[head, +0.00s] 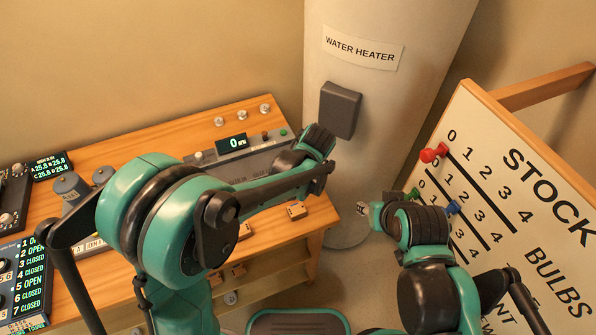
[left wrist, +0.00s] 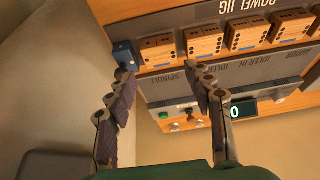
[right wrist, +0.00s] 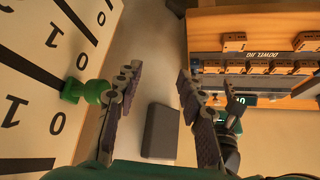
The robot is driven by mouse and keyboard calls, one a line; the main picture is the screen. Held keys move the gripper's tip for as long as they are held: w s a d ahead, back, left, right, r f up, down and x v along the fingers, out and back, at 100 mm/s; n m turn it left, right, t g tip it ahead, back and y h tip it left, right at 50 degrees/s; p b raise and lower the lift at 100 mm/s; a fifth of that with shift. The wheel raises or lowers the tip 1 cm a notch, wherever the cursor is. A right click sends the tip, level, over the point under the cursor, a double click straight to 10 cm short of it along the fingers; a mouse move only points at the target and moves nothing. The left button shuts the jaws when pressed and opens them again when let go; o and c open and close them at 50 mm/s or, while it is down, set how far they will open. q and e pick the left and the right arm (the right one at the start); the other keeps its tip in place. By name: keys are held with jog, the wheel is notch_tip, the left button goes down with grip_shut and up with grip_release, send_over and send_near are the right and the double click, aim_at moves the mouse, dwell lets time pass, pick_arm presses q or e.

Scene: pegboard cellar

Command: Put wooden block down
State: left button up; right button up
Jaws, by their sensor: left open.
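In the left wrist view, wooden blocks with dark dots sit in a row in the dowel jig; the nearest block (left wrist: 160,50) lies just beyond my left gripper (left wrist: 160,76). That gripper's fingers are spread with nothing between them. In the head view my left gripper (head: 316,148) is over the right end of the bench, its fingertips largely hidden. In the right wrist view more blocks (right wrist: 234,41) stand at the jig. My right gripper (right wrist: 157,75) is open and empty, near the stock board.
The wooden bench (head: 172,131) carries a console with a display (head: 232,143). The water heater (head: 335,45) with its dark box (head: 339,109) stands behind. The stock board (head: 510,190) at right has red (head: 433,152) and green pegs (right wrist: 88,91).

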pick_arm(q)
jog(key=p+v, duration=0.2)
jog(key=v, duration=0.6)
jog(key=s+a+r+m+t+h, duration=0.1)
jog(key=s+a+r+m, duration=0.1)
jog(key=s+a, duration=0.5)
jog(key=s+a+r+m+t, duration=0.2)
jog(key=s+a, duration=0.6)
jog(key=a, duration=0.4)
jog(key=shift+s+a+r+h, duration=0.3)
jog(key=shift+r+h, duration=0.1)
jog(key=shift+r, duration=0.5)
notch_tip(320, 180, down, 4)
jog(key=b, duration=0.4)
jog(key=shift+f, duration=0.1)
